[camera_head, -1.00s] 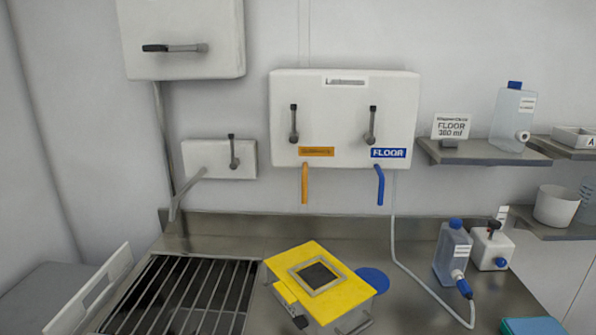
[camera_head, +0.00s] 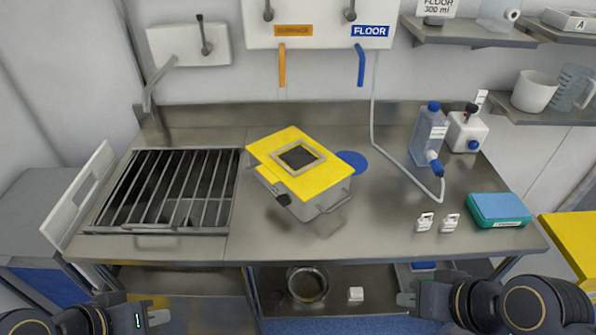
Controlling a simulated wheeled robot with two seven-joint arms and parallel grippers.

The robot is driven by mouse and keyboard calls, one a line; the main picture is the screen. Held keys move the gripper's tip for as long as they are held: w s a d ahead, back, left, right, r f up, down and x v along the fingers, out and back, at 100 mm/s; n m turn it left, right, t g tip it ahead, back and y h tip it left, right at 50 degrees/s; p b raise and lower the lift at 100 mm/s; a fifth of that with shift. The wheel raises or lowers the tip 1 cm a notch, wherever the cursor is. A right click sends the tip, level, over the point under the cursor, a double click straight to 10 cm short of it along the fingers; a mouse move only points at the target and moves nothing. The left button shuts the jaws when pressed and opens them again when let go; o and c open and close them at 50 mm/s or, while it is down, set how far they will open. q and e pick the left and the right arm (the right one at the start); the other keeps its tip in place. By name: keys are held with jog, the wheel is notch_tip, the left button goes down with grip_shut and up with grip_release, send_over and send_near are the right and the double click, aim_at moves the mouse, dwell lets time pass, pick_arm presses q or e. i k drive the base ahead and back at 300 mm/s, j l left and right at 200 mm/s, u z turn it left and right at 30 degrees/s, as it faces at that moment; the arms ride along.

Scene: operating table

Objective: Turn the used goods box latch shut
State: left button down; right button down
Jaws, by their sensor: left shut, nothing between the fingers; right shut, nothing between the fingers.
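The used goods box (camera_head: 322,201) stands on the steel counter, a grey-white box with a yellow lid (camera_head: 318,178) that lies closed over it. The lid has a grey-framed dark window. A dark latch (camera_head: 282,199) sits on the box's front left side; its exact turn is too small to tell. My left gripper (camera_head: 158,318) is low at the bottom left, shut and empty, well apart from the box. My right gripper (camera_head: 406,299) is low at the bottom right, shut and empty, in front of the counter and apart from the box.
A barred sink grate (camera_head: 165,190) is left of the box. A blue disc (camera_head: 352,161) lies behind it. Bottles (camera_head: 428,135), two small white tags (camera_head: 425,222) and a teal box (camera_head: 498,209) are to the right. A metal bowl (camera_head: 308,284) is on the lower shelf.

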aim_at(285, 199)
jog(key=j+z, duration=0.35)
jog(key=j, duration=0.15)
jog(key=j+z, duration=0.35)
jog(key=j, duration=0.2)
